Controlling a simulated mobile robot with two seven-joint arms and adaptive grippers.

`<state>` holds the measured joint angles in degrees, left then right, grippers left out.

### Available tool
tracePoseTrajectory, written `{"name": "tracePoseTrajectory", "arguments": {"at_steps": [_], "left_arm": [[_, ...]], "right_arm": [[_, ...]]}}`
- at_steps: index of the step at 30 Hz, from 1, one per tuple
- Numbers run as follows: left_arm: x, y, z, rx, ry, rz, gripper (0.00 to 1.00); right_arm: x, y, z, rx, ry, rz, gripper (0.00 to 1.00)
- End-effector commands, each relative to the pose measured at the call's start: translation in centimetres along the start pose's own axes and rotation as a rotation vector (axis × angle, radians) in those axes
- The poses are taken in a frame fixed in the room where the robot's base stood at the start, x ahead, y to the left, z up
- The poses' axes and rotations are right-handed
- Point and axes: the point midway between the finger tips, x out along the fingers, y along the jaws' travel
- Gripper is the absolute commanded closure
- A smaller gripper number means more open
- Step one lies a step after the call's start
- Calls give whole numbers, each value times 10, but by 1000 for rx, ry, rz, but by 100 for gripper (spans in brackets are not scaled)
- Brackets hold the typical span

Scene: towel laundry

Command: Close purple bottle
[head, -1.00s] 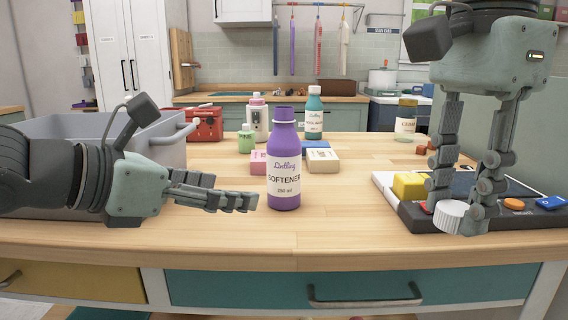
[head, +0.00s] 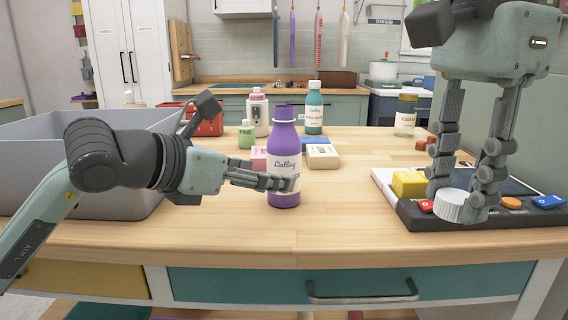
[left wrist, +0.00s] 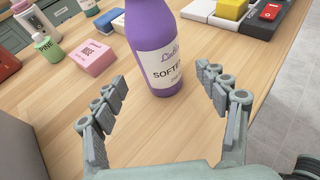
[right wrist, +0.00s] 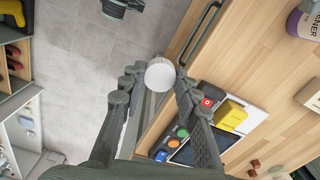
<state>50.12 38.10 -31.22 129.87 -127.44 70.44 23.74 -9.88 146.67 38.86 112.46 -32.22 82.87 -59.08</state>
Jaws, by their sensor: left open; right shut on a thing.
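The purple bottle (head: 285,140) with a white "SOFTENER" label stands upright on the table, its neck without a cap. It also shows in the left wrist view (left wrist: 154,40), between and ahead of the open fingers. My left gripper (head: 292,184) is open; in the head view its fingers overlap the lower part of the bottle. I cannot tell whether they touch it. My right gripper (head: 462,205) is shut on a white ribbed cap (right wrist: 160,75), which it holds over the front of the black panel at the right. The bottle's lower side is partly hidden by the left fingers.
A grey bin (head: 90,190) stands at the left. Behind the bottle are pink (head: 259,158) and cream boxes (head: 323,156), a green bottle and a teal bottle (head: 314,108). A black panel with a yellow block (head: 409,184) lies at the right. The front middle of the table is clear.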

Motion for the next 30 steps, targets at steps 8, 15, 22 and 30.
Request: {"name": "tracePoseTrajectory", "arguments": {"at_steps": [8, 15, 22, 30], "left_arm": [[34, -1, 17, -2, 1, -3, 27], [56, 0, 18, -1, 2, -1, 27], [56, 0, 18, -1, 1, -1, 27], [56, 0, 18, -1, 1, 0, 49]], "right_arm": [[-11, 0, 0, 0, 0, 0, 79], [-16, 0, 0, 0, 0, 0, 79], [-15, 0, 0, 0, 0, 0, 79], [-15, 0, 0, 0, 0, 0, 79]]}}
